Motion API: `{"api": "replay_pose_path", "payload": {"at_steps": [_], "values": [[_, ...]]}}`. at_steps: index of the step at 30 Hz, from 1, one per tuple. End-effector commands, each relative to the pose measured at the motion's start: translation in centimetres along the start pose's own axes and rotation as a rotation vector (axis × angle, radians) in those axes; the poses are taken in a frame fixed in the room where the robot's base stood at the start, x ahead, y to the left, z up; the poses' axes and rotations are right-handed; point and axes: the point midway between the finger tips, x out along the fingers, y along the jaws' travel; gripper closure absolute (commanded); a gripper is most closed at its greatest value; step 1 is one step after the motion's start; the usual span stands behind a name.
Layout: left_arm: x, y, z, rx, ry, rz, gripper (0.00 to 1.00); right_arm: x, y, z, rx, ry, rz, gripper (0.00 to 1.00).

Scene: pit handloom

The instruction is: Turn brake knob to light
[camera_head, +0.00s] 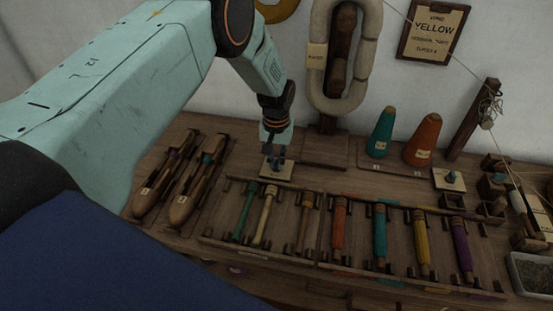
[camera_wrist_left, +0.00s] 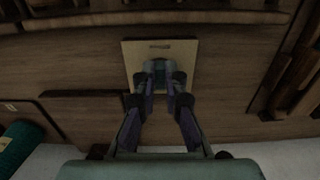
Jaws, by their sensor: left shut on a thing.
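A pale square plate (camera_head: 264,172) lies on the wooden bench below the hanging yarn. A small teal knob (camera_wrist_left: 159,68) stands on this plate, which also shows in the left wrist view (camera_wrist_left: 130,62). My left gripper (camera_head: 276,158) reaches down over the plate. Its fingers (camera_wrist_left: 159,96) are shut on the knob, one on each side. In the head view the gripper mostly hides the knob. The plate's small label is too blurred to read. My right gripper is not in view.
Two wooden shuttles (camera_head: 192,188) lie left of the plate. A rack with several coloured bobbins (camera_head: 338,222) lies in front. Teal (camera_head: 381,133) and orange (camera_head: 423,140) cones stand to the right. A second knob plate (camera_head: 440,184) is farther right. A card reading "YELLOW" (camera_head: 433,33) hangs behind.

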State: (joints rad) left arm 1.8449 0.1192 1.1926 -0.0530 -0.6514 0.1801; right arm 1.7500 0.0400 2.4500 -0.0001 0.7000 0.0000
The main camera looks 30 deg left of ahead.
Motion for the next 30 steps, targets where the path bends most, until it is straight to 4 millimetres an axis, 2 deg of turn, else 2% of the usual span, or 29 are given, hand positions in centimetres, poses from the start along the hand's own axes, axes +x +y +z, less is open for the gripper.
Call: {"api": "replay_pose_path", "payload": {"at_steps": [9, 10, 17, 26, 30], "values": [[0.0, 0.0, -0.1, 0.000, 0.002, 0.000, 1.00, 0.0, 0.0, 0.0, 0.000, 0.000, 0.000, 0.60], [0.0, 0.0, -0.1, 0.000, 0.002, 0.000, 0.87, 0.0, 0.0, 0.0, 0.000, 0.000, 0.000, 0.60], [0.0, 0.0, 0.0, -0.001, 0.001, 0.000, 0.68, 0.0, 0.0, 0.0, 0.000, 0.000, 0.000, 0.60], [-0.1, 0.0, 0.0, -0.001, 0.001, 0.000, 0.67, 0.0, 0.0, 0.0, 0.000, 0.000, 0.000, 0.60], [-1.3, 0.0, -0.1, -0.001, 0.003, 0.001, 0.67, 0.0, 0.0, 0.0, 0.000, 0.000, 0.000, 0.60]]}}
